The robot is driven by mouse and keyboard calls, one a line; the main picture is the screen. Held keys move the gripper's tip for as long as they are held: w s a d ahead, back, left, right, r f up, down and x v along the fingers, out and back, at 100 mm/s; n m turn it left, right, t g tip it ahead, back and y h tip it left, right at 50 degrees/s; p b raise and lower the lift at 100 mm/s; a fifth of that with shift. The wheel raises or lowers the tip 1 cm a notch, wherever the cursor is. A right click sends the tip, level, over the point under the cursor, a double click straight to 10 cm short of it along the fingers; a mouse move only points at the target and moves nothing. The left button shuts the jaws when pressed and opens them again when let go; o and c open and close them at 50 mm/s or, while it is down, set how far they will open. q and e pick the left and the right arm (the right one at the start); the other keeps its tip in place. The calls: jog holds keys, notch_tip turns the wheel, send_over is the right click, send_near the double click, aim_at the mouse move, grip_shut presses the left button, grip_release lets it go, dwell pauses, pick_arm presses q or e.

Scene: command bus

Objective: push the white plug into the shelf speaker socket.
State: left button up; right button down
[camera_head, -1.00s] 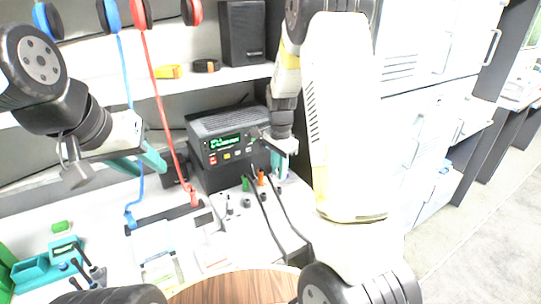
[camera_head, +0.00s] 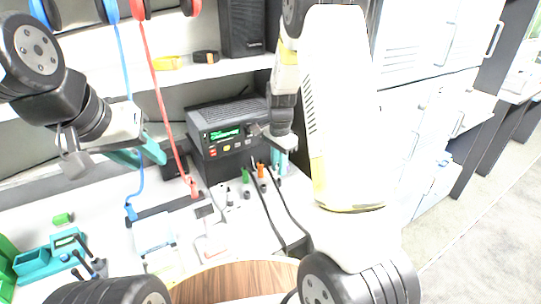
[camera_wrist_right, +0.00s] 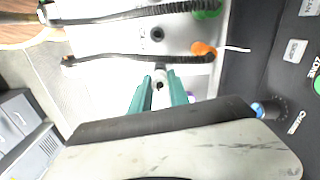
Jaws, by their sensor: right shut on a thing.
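My right gripper (camera_head: 281,165) is at the right end of the socket panel, beside the radio. In the right wrist view its teal fingers (camera_wrist_right: 160,92) are shut on a small pale piece (camera_wrist_right: 159,78), probably the white plug, mostly hidden between them. The light socket panel (camera_wrist_right: 125,42) lies just beyond the fingertips, with a dark round hole (camera_wrist_right: 157,34) in it. I cannot read which socket is the shelf speaker's. The black shelf speaker (camera_head: 241,27) stands on the shelf. My left gripper (camera_head: 150,154) hangs at left, away from the panel; its finger gap is unclear.
Green (camera_head: 246,175) and orange (camera_head: 260,170) plugs stand in the panel near black cables (camera_head: 268,215). The radio (camera_head: 222,135) stands behind. Red (camera_head: 160,100) and blue (camera_head: 124,75) cords hang at left. A round wooden surface (camera_head: 235,284) is in front.

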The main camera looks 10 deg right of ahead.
jog(key=shift+f, duration=1.2)
dwell(1.4)
jog(key=c, duration=1.2)
grip_release()
jog(key=shift+o, duration=0.2)
jog(key=shift+r, duration=0.1)
jog(key=shift+r, duration=3.95)
jog(key=shift+r, duration=0.1)
